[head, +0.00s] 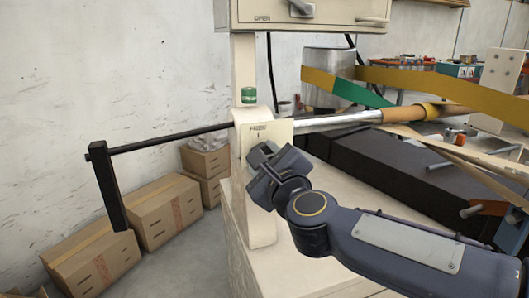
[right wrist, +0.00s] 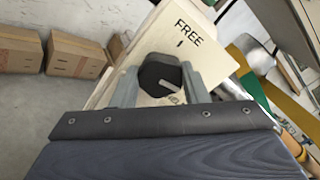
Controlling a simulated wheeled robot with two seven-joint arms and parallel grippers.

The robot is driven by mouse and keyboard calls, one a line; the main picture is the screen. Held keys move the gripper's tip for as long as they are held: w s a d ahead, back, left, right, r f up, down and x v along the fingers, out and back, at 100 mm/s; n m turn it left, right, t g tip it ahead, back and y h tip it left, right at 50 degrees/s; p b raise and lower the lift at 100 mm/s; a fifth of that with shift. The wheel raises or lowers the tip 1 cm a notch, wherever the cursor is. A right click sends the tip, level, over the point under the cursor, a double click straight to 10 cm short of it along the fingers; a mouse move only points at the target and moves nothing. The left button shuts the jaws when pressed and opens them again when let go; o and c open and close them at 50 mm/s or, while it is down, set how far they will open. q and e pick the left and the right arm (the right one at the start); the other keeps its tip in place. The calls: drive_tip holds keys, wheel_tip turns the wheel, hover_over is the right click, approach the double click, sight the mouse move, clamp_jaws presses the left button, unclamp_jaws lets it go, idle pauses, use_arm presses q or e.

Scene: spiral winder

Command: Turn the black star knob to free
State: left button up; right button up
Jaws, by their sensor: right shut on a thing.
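The black star knob (right wrist: 158,76) sits on the cream plate (right wrist: 205,62) of the winder, under the printed word FREE and its short mark. A pale pointer line on the knob points to the right and slightly down in the right wrist view, not at the FREE mark. My right gripper (right wrist: 162,84) is shut on the knob, one finger on each side. In the head view my right gripper (head: 266,160) is against the front of the cream post (head: 257,215) and hides the knob. My left gripper is not in view.
A black crank arm (head: 112,190) on a thin rod sticks out left of the post. A steel shaft (head: 335,120) runs right to a wooden part with yellow and green bands. Cardboard boxes (head: 165,210) stand on the floor at left. A box with a lever (head: 300,12) is above.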

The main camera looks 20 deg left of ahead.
drive_tip(key=shift+f+n+p, duration=0.2)
drive_tip(key=shift+n+p, duration=2.8)
drive_tip(key=shift+n, duration=4.7)
drive_tip(key=o, duration=1)
drive_tip(key=shift+c, duration=0.2)
drive_tip(key=v, duration=0.7)
drive_tip(key=shift+s+d, duration=0.2)
drive_tip(key=shift+s, duration=0.15)
